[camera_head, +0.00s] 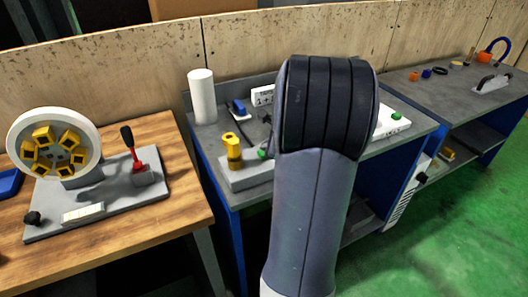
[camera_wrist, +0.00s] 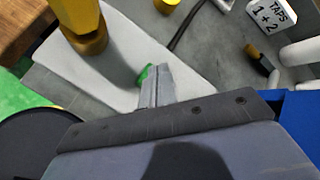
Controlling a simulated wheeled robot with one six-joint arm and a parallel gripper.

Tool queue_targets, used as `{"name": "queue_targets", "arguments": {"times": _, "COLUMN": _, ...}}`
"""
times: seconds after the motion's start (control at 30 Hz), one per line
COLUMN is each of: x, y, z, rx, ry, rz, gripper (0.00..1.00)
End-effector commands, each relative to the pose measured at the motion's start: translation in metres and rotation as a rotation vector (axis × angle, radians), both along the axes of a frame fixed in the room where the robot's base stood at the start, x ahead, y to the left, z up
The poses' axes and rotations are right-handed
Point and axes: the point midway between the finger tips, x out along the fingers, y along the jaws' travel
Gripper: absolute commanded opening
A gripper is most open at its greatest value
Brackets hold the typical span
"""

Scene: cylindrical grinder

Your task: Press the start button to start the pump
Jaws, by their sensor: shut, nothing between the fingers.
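A green button (camera_wrist: 146,74) sits on a pale grey base (camera_wrist: 125,45) beside a yellow upright fitting (camera_wrist: 84,22) in the wrist view. My gripper (camera_wrist: 157,72) is shut and empty, its fingertips right beside the button and partly covering it. I cannot tell whether they touch it. In the head view the same button (camera_head: 263,154) shows just left of my arm, on the base (camera_head: 245,176) with the yellow fitting (camera_head: 233,150). My arm hides the gripper there. A second green button (camera_head: 397,115) is on a white box (camera_head: 390,124) to the right.
A white cylinder (camera_head: 201,96) stands at the back left of the grey bench. A sign reading "TAPS 1 + 2" (camera_wrist: 271,15) and a dark cable (camera_wrist: 186,27) lie near the base. A wooden table (camera_head: 185,200) with a red lever (camera_head: 137,160) is at left.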

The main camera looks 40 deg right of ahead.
Motion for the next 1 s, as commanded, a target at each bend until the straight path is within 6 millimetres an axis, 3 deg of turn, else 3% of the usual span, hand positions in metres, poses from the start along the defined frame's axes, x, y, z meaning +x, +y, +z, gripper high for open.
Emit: {"name": "queue_targets", "arguments": {"times": 1.0, "x": -0.0002, "y": 0.0001, "z": -0.0103, "rx": 0.001, "ry": 0.001, "rz": 0.001, "gripper": 0.00}}
